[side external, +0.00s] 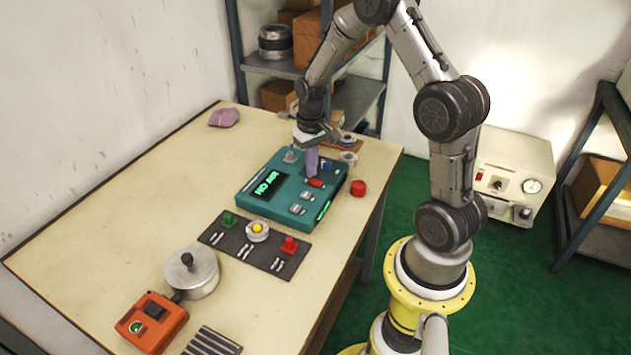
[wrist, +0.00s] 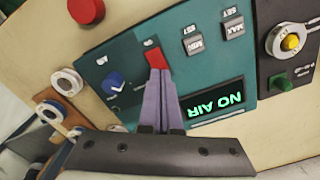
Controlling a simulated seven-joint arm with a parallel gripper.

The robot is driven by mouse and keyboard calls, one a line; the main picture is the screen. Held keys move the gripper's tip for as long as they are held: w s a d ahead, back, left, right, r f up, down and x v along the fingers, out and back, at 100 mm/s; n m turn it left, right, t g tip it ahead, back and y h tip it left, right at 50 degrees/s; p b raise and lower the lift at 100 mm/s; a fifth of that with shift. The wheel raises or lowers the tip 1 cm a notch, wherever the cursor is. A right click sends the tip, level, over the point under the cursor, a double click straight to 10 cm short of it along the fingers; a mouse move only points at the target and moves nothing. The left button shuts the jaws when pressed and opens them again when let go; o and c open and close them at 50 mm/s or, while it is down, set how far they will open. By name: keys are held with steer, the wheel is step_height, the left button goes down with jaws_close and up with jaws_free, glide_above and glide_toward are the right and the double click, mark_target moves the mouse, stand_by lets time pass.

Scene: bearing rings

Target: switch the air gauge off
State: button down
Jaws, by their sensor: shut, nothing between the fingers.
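The air gauge is a teal box (side external: 250,186) on the table; its panel also shows in the wrist view (wrist: 205,75). A red switch (side external: 316,183) sits on the panel near a blue knob (wrist: 113,84). My gripper (wrist: 156,72) is shut and empty, its pale purple fingers pointing down at the panel. The fingertips overlap the near edge of the red switch (wrist: 154,58) in the wrist view; I cannot tell whether they touch it.
A red round piece (side external: 358,188) lies right of the gauge. Rings on stands (side external: 348,157) are behind it. A dark mat (side external: 226,238) with green, yellow and red pieces lies in front. A metal pot (side external: 197,275) and an orange box (side external: 150,322) stand nearer.

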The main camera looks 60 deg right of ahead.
mark_target(312, 180)
steer(key=shift+f, duration=0.95)
stand_by(0.6)
steer(key=shift+r, duration=3.55)
